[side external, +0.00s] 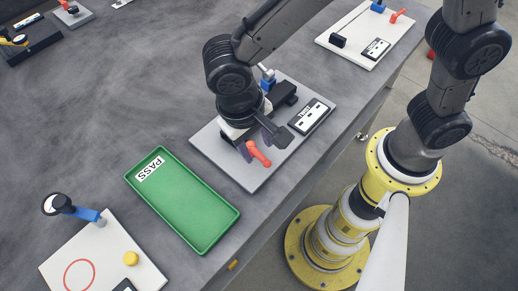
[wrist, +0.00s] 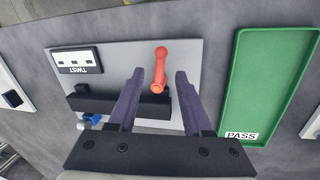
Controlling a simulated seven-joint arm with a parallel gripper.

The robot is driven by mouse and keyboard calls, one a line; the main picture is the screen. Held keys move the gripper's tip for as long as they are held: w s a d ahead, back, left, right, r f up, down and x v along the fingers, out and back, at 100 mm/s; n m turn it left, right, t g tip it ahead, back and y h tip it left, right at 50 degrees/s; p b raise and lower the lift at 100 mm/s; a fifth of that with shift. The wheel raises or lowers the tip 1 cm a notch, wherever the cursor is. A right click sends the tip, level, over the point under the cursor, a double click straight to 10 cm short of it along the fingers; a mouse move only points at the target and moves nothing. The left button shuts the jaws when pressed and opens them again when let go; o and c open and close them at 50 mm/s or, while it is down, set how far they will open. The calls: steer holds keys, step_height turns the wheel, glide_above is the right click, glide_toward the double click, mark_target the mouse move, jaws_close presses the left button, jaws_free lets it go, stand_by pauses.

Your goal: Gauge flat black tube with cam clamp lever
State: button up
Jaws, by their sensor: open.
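The red cam clamp lever (side external: 258,153) sits on a grey fixture plate (side external: 225,160) near its front corner. My gripper (wrist: 160,74) is open, with nothing held, over the plate; contact with the lever cannot be told. A long black bar (wrist: 100,103), apparently the flat black tube, lies across the plate and passes behind the left finger. Its end by the lever is partly hidden. In the side view my wrist covers much of the bar.
A gauge panel marked TWIST (wrist: 76,60) is on the plate, and a blue part (wrist: 90,119) is beside the bar. A green PASS tray (side external: 185,204) stands apart from the plate. Other white fixture plates (side external: 365,35) lie on the grey table (side external: 110,100).

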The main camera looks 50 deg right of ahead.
mark_target(260, 156)
steer(key=shift+d+f, duration=0.2)
steer(key=shift+f, duration=0.6)
steer(key=shift+d+f, duration=0.15)
steer(key=shift+f, duration=0.6)
jaws_close()
